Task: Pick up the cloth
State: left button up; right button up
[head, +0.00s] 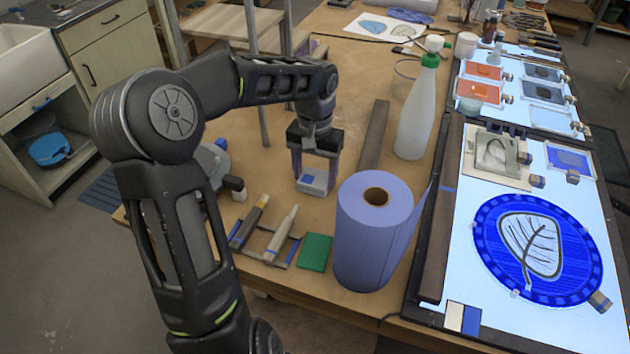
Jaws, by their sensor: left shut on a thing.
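My left arm comes in from the left and reaches over the wooden table. My left gripper (314,178) points down behind the paper roll, with its fingers closed on a small pale grey piece with blue on it, which looks like the folded cloth (312,184). The fingers hide part of the cloth. I cannot tell whether it touches the tabletop or hangs just above it. My right gripper is not in view.
A blue paper roll (372,232) stands close in front of the gripper. A green pad (315,252) and a rack of tools (266,237) lie nearby. A white bottle (416,115) stands to the right. A light panel (480,300) carries a round blue leaf glass (487,246).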

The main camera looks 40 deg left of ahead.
aim_at(315, 178)
pick_arm(q)
jog(key=c, duration=0.7)
jog(key=shift+r, duration=0.1)
notch_tip(315, 178, up, 10)
jog(key=shift+b, duration=0.4)
jog(key=o, duration=0.8)
jog(key=c, duration=0.6)
